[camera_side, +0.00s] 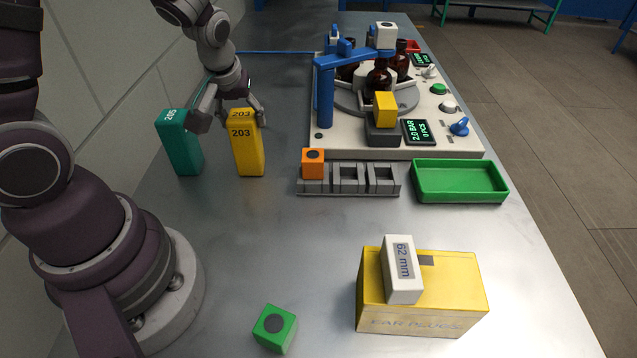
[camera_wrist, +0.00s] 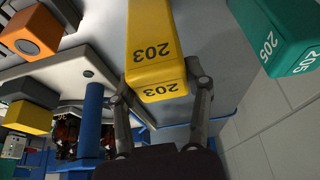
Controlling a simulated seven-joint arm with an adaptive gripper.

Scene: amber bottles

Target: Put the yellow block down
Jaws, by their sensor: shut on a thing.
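The tall yellow block marked 203 (camera_side: 249,155) is upright at the left of the table. My gripper (camera_side: 231,118) is shut on its upper end from above, one finger on each side. In the wrist view my gripper (camera_wrist: 163,88) has its fingertips against the two sides of the yellow block (camera_wrist: 150,38) near its numbered top. The block's lower end is close to the table (camera_side: 225,215); I cannot tell whether it touches or hangs slightly above it.
A teal block marked 205 (camera_side: 180,145) stands just left of the yellow one. To the right are a grey slotted rack (camera_side: 348,190) with an orange cube (camera_side: 313,165), a green tray (camera_side: 460,195) and a machine (camera_side: 335,140). A green cube (camera_side: 275,328) and a yellow box (camera_side: 425,300) are in front.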

